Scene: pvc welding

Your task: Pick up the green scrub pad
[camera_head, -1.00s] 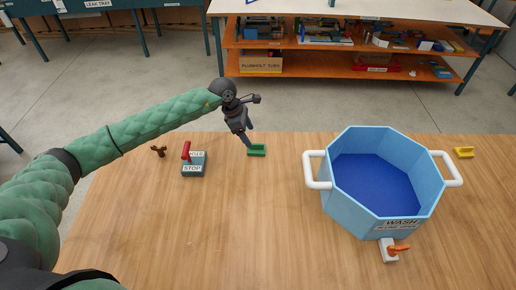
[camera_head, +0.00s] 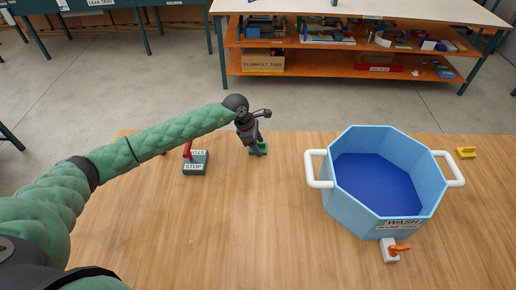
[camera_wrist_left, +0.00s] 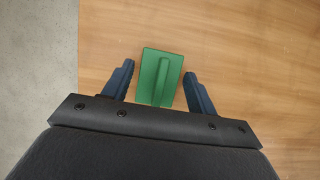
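The green scrub pad (camera_head: 264,148) lies on the wooden table near its far edge, partly hidden by my left gripper in the head view. In the left wrist view the pad (camera_wrist_left: 172,72) is a green rectangle with a raised ridge grip along its middle. My left gripper (camera_head: 254,151) is over the pad, pointing down. In the left wrist view its two dark blue fingers (camera_wrist_left: 158,72) are apart, one on each side of the pad, with a gap showing on both sides. My right gripper is not in view.
A blue octagonal wash tub (camera_head: 349,210) with white handles and an orange-handled tap (camera_head: 398,248) stands to the right. A yellow pad (camera_head: 466,153) lies beyond it. A teal box (camera_head: 195,167) with a red lever and STOP label sits left of the gripper. The front table is clear.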

